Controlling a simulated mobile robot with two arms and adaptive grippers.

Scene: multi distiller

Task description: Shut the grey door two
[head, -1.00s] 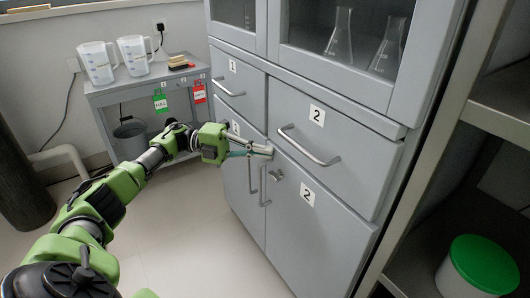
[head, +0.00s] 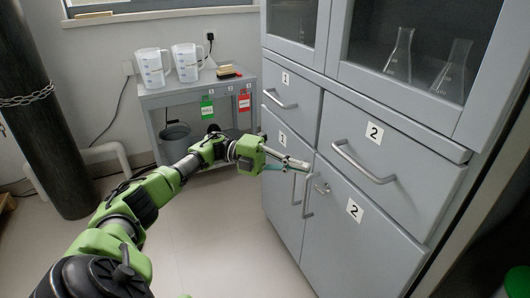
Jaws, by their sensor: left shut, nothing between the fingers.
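The grey door two (head: 352,255) is the lower right door of the cabinet, with a "2" label, a small lock and a vertical bar handle (head: 307,199) at its left edge. It looks flush, or nearly so, with the cabinet front. My left gripper (head: 300,164) is shut and empty. Its fingertips overlap the door's upper left corner in the picture, above the handle and lock. I cannot tell whether they touch the door. My right gripper is not in view.
Drawer two (head: 395,165) is above the door and looks shut. Door one (head: 285,190) is to its left. A grey side table (head: 190,92) with two jugs stands at the back. A chained dark cylinder (head: 45,130) is at far left. The floor before the cabinet is clear.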

